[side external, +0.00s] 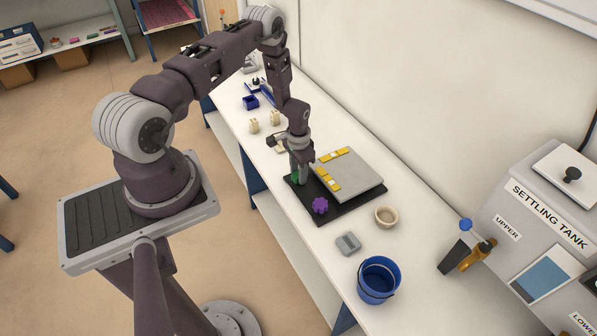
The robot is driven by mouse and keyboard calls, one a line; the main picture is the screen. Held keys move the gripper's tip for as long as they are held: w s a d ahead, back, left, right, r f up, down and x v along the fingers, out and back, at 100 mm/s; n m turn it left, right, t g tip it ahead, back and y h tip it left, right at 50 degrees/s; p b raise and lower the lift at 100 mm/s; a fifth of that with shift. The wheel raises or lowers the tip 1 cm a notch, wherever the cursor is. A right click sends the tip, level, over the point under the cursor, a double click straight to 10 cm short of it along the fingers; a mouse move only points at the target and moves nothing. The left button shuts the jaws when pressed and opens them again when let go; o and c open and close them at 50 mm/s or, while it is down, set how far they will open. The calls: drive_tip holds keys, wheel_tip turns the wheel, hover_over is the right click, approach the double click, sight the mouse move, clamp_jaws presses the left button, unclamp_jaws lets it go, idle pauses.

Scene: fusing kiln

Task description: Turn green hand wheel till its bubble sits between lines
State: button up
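The green hand wheel (295,178) is at the left corner of a black base, mostly hidden behind my gripper. My gripper (300,177) points down over it; whether the fingers touch or grip the wheel is too small to tell. A grey plate (357,177) lies on the black base (340,211). Two yellow bubble levels lie along its edges, one at the back left (333,155) and one at the front left (328,180). Their bubbles and lines are too small to read. A purple hand wheel (320,205) sits at the base's front corner.
A cream bowl (386,217), a grey block (347,244) and a blue bucket (378,281) stand on the white bench nearer the camera. Small cream blocks (275,118) and a blue bin (251,102) are farther back. The settling tank (540,210) is at right, the wall behind.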

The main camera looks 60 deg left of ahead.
clamp_jaws()
drive_tip(key=n, duration=0.4)
drive_tip(key=o, duration=0.9)
unclamp_jaws()
drive_tip(key=shift+o, duration=0.2)
